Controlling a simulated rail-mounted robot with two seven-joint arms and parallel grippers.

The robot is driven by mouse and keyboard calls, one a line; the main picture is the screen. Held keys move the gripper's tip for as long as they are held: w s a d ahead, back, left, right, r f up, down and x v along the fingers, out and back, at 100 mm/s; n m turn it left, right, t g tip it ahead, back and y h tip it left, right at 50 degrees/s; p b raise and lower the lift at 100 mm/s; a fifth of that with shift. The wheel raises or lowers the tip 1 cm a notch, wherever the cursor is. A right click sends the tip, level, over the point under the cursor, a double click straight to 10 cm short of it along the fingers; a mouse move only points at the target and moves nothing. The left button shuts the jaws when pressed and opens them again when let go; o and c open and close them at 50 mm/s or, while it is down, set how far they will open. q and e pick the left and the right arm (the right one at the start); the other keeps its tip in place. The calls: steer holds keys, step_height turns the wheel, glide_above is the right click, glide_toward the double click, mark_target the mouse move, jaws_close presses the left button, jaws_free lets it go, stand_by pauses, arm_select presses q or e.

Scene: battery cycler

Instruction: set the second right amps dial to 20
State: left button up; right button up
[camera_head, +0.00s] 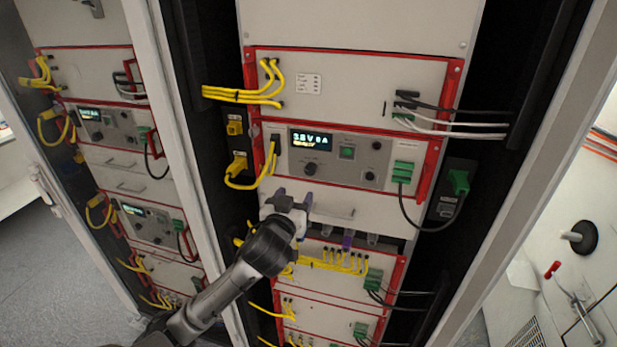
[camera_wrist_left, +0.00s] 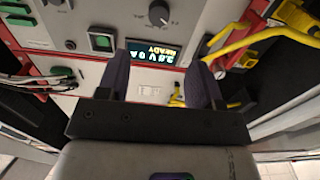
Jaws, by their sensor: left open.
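In the right-hand rack, a grey unit (camera_head: 340,158) has a lit display (camera_head: 312,138) that seems to end in 0 A. A large black dial (camera_head: 310,168) sits below the display. Smaller black knobs (camera_head: 376,146) are to the right; their labels are too small to read. My left gripper (camera_head: 294,197) is open and empty, just below this unit. In the left wrist view the panel appears upside down, with the large dial (camera_wrist_left: 158,13) beyond the display (camera_wrist_left: 152,52). The left gripper's purple fingers (camera_wrist_left: 158,72) are spread below both. My right gripper is not in view.
Yellow cables (camera_head: 245,97) hang at the unit's left, and a green plug (camera_head: 403,172) with a black cable is at its right. A drawer handle (camera_head: 332,212) lies below. The left rack (camera_head: 120,175) holds similar units with displays.

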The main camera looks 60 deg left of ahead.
mark_target(309, 172)
arm_select(q)
steer(key=p+x, duration=0.1)
steer(key=x, duration=1)
steer(key=shift+w, duration=0.2)
steer(key=shift+p, duration=0.3)
steer(key=c, duration=0.9)
